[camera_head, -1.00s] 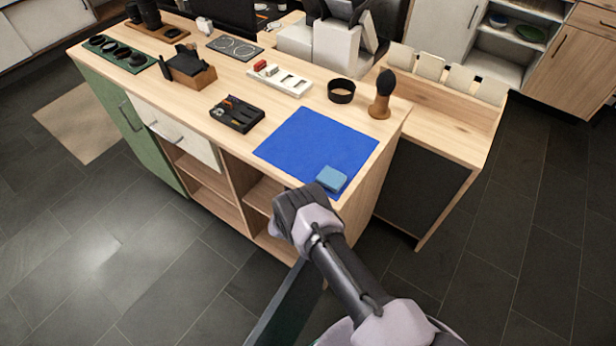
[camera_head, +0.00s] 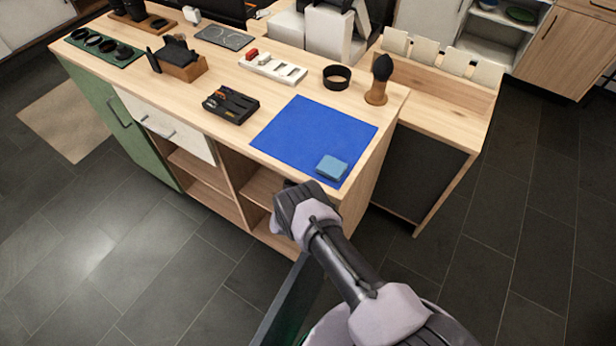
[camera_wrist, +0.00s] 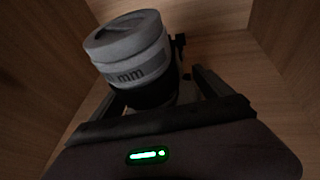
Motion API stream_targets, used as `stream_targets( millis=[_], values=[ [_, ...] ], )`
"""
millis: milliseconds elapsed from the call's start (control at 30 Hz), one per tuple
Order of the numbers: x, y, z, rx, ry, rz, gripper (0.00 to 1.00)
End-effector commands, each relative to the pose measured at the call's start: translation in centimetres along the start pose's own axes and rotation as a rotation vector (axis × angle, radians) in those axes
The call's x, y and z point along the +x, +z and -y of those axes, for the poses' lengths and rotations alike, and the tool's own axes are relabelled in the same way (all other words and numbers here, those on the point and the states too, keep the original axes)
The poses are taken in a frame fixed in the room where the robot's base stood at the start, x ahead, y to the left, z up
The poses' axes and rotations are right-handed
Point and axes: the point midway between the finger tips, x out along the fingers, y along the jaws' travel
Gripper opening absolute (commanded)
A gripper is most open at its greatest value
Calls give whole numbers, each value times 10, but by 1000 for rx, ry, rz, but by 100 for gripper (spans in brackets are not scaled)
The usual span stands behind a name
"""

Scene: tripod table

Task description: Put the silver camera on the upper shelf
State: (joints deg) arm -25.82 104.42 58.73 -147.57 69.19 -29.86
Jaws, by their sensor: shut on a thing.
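The silver camera (camera_wrist: 130,50) fills the upper middle of the wrist view, its light grey lens with "mm" lettering tilted toward the viewer. My gripper (camera_wrist: 160,97) is shut on it, with dark fingers at either side of its lower part. Wooden walls (camera_wrist: 215,30) surround the camera, so it is inside a cubby; whether it touches the board cannot be told. In the head view my wrist reaches into the open front of the counter's right-hand cubby, near the upper shelf (camera_head: 262,188). The gripper and camera are hidden there by my arm and the countertop.
The wooden counter (camera_head: 190,95) stands over my wrist, with a blue mat (camera_head: 300,135) and blue block (camera_head: 332,167) near its front edge. A black tray (camera_head: 230,105), brush (camera_head: 379,80) and black ring (camera_head: 337,76) stand on top. Dark floor is clear in front.

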Motion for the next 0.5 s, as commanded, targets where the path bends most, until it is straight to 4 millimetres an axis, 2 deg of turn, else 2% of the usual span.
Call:
stream_targets(
  millis=[267, 300, 333, 500],
  values=[
    [2, -3, -1, 2, 1, 3, 17],
    [2, -3, -1, 2, 1, 2, 94],
    [2, -3, -1, 1, 1, 2, 100],
    [2, -4, 0, 1, 1, 1, 100]
  ],
)
